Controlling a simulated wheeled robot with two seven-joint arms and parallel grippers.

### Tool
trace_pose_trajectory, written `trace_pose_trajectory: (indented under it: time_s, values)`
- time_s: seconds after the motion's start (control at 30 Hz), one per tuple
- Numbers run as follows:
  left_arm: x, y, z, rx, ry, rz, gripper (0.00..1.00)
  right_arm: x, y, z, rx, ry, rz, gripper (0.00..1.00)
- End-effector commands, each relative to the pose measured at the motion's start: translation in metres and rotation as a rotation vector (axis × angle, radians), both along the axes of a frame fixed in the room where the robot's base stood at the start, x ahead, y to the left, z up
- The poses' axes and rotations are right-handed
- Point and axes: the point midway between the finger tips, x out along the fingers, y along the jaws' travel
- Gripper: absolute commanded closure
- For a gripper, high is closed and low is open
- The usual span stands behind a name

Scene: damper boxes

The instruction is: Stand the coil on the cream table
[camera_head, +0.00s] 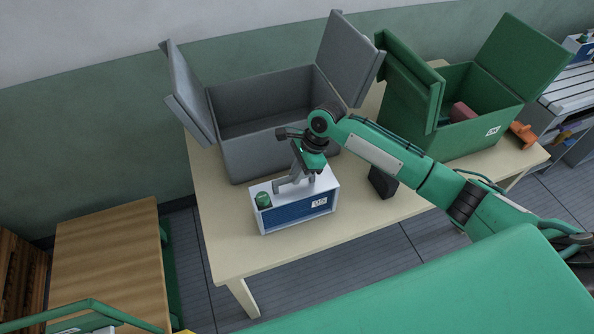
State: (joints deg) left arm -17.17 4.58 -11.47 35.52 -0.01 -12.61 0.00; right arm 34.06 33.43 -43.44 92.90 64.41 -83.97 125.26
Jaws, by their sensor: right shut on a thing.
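The cream table (225,240) stands in the middle of the head view. A white box-shaped unit with a blue front, a small label and a green cap, which looks like the coil (290,213), is upright over the table's front left part. My right gripper (296,180) comes down from above and is shut on the grey handle on top of it. I cannot tell whether its underside touches the table. My arm hides part of its top. My left gripper is not in view.
An open grey box (250,150) stands close behind the unit. An open green box (470,125) with a reddish thing inside is at the right. A black object (383,182) and an orange object (522,134) lie on the table. A wooden table (105,255) is at the left.

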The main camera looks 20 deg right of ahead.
Motion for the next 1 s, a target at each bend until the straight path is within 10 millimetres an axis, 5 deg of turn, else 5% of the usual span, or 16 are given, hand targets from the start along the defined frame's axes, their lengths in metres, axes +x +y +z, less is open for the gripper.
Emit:
trace_pose_trajectory:
  time_s: [0.2,0.23,0.37,0.73,1.0]
  values:
    - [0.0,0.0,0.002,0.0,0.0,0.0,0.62,0.002,0.001,0.001,0.005,-0.006,-0.001,1.0]
    - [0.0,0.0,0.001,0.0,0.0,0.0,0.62,0.002,0.001,0.001,0.005,-0.006,0.0,0.82]
    - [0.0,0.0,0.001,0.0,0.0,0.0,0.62,0.001,0.001,0.0,0.003,-0.005,-0.001,0.6]
    - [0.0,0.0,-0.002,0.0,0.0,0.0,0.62,0.0,-0.003,0.0,-0.002,0.001,-0.001,0.6]
    - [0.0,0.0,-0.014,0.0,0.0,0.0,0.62,0.001,-0.023,0.048,-0.001,-0.005,0.0,0.6]
